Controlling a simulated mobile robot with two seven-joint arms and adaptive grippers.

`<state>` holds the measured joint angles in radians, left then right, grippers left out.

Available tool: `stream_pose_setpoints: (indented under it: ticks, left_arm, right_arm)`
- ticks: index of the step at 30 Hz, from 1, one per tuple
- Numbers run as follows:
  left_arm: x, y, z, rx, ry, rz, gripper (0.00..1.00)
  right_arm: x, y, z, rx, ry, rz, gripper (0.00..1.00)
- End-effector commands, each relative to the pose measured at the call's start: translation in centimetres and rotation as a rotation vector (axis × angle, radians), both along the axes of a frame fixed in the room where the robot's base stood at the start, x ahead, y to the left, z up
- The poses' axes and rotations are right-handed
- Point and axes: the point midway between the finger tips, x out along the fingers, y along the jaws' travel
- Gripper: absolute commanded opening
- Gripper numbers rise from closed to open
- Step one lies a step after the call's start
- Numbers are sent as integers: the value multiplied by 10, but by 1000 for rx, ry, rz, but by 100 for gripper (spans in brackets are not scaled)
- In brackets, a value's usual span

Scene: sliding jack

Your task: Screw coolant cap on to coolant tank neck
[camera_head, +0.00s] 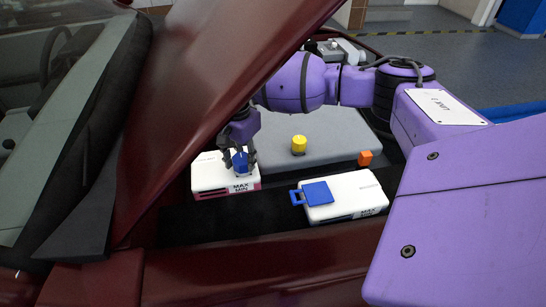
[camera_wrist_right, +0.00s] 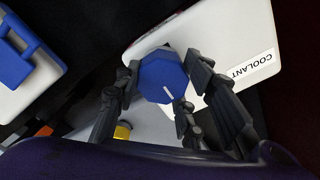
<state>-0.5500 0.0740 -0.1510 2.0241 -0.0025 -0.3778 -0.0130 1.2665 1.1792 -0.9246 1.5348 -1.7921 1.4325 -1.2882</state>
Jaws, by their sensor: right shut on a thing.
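The coolant tank (camera_head: 208,175) is a white box with a MAX/MIN label and a pink level strip, on the left of the engine bay. In the right wrist view its white top (camera_wrist_right: 225,35) bears a COOLANT label. My right gripper (camera_head: 240,158) comes down over this tank and is shut on the blue coolant cap (camera_head: 240,162). In the wrist view the cap (camera_wrist_right: 163,78) is faceted with a white mark, between the fingers of the right gripper (camera_wrist_right: 165,88). The tank neck is hidden beneath the cap; I cannot tell whether they touch. My left gripper is not in view.
A second white tank (camera_head: 357,190) with a square blue lid (camera_head: 318,193) stands to the right. A yellow cap (camera_head: 299,145) and an orange block (camera_head: 365,158) are near the grey engine cover (camera_head: 325,125). The raised red hood (camera_head: 200,75) slants close to my right gripper.

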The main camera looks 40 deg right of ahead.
Motion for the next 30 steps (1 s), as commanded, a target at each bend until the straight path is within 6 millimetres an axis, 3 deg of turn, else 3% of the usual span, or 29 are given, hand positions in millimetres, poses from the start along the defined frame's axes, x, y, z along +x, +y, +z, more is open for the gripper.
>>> stream_pose_setpoints:
  ticks: [8,14,15,19,30]
  left_arm:
    - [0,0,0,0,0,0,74]
    - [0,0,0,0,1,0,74]
    - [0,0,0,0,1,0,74]
    - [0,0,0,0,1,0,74]
    - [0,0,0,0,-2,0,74]
  right_arm:
    - [0,1,0,1,-2,-328,0]
    - [0,0,0,0,-1,-363,0]
    - [0,0,0,0,-1,-363,41]
    - [0,0,0,0,-1,-361,58]
    - [1,1,2,0,-2,-356,60]
